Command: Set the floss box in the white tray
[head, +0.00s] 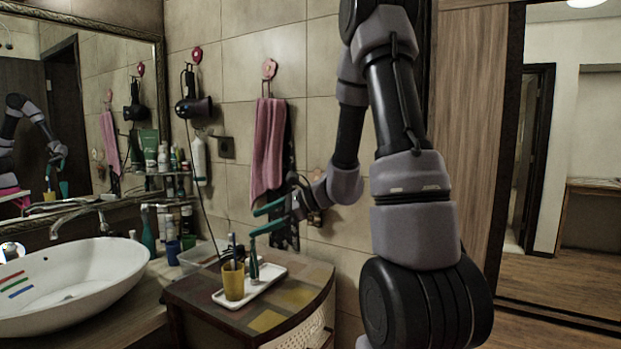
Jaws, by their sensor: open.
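The white tray (273,276) lies on the patchwork-topped cabinet. A yellow cup (233,283) with a toothbrush in it stands on the tray, and a slim teal-and-white upright item (254,265) stands beside the cup. My gripper (255,223) has two teal fingers that are apart and empty. In the picture it is above the tray, pointing left. I cannot pick out the floss box with certainty; it may be hidden or too small among the items by the basin.
A white basin (70,285) with a tap (80,215) is at left. A clear container (198,256), a blue cup (173,252) and bottles crowd the counter behind. A hair dryer (194,107) and pink towel (268,150) hang on the wall. The cabinet top (285,310) is bare in front.

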